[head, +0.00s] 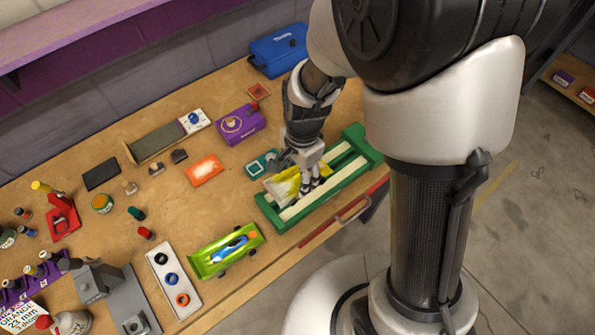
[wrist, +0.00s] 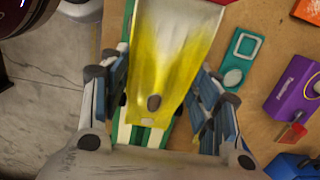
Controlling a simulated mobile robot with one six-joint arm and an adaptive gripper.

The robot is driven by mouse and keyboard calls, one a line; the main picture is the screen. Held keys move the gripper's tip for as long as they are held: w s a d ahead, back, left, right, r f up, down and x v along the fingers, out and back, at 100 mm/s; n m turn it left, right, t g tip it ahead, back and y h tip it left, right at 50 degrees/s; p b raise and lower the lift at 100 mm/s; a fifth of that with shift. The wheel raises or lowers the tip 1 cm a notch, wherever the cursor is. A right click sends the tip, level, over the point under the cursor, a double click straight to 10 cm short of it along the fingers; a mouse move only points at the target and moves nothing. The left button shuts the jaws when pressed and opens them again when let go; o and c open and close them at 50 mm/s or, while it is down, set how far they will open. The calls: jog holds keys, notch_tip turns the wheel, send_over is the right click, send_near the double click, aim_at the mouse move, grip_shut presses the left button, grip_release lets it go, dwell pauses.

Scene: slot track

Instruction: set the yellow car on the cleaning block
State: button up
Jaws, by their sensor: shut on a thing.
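The yellow car (head: 283,187) has a yellow body fading to pale grey. My gripper (head: 308,180) is shut on it; in the wrist view the fingers (wrist: 158,112) stand on both sides of the yellow car (wrist: 165,60). The car is over the left half of a green block with cream strips (head: 347,172), which looks like the cleaning block. The block also shows beneath the car in the wrist view (wrist: 125,133). I cannot tell whether the car touches the strips. My fingers and wrist hide part of the car.
A lime green car (head: 226,252) stands to the left of the block. A teal tray (head: 262,163), an orange card (head: 204,170) and a purple box (head: 240,124) lie behind. A blue case (head: 278,50) is at the back. The bench's front edge runs close to the block.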

jog(key=shift+f+b, duration=1.5)
jog(key=shift+f, duration=0.95)
jog(key=o, duration=1.2)
jog(key=shift+o, duration=0.2)
jog(key=r, duration=1.2)
jog(key=shift+w+d, duration=0.25)
jog(key=shift+d, duration=0.15)
